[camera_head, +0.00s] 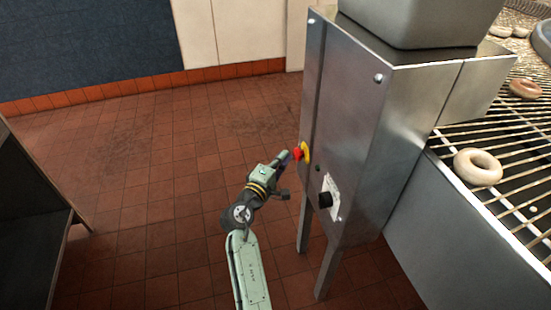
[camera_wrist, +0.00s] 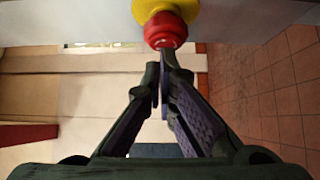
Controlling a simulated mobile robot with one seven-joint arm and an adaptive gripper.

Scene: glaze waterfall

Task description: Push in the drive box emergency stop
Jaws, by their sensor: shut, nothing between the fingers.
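The drive box (camera_head: 345,130) is a tall steel cabinet on legs. Its emergency stop (camera_head: 298,153) is a red button on a yellow base, on the face toward my arm. The red button (camera_wrist: 165,32) also shows at the top of the wrist view, with its yellow base (camera_wrist: 163,8) behind it. My gripper (camera_head: 284,157) is shut and empty, its fingertips close to the red button. In the wrist view the fingertips (camera_wrist: 162,68) lie just below the button; I cannot tell whether they touch it.
A wire conveyor (camera_head: 510,150) with a ring doughnut (camera_head: 478,167) is at the right. A dark cabinet (camera_head: 30,220) stands at the left. The tiled floor (camera_head: 150,200) between is clear.

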